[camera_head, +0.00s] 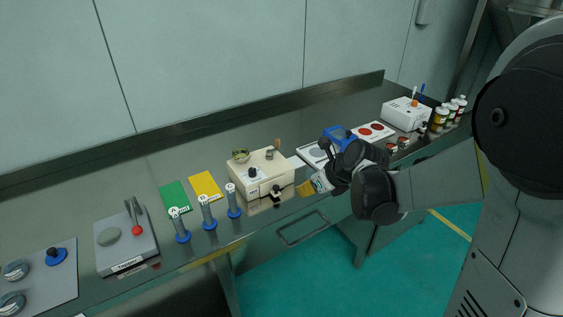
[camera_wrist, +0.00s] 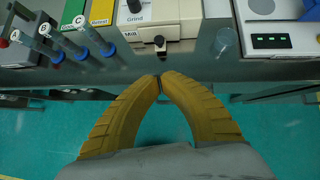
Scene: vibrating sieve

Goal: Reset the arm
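My gripper (camera_head: 306,188) has yellow fingers and hangs over the front edge of the bench, just right of the cream mill (camera_head: 262,181). In the wrist view the curved yellow fingers of my gripper (camera_wrist: 159,78) meet at their tips. Nothing shows held between them. The mill (camera_wrist: 187,27), labelled Grind and Mill, lies beyond the fingertips with a small black knob at its front. My arm reaches in from the right in the head view, partly bent.
Three blue-based tubes (camera_head: 207,213) stand left of the mill, before the green card (camera_head: 174,196) and yellow card (camera_head: 206,186). A grey device (camera_head: 126,243) stands further left. A white box (camera_head: 405,114) and jars (camera_head: 440,117) stand at the right. Green floor is clear in front.

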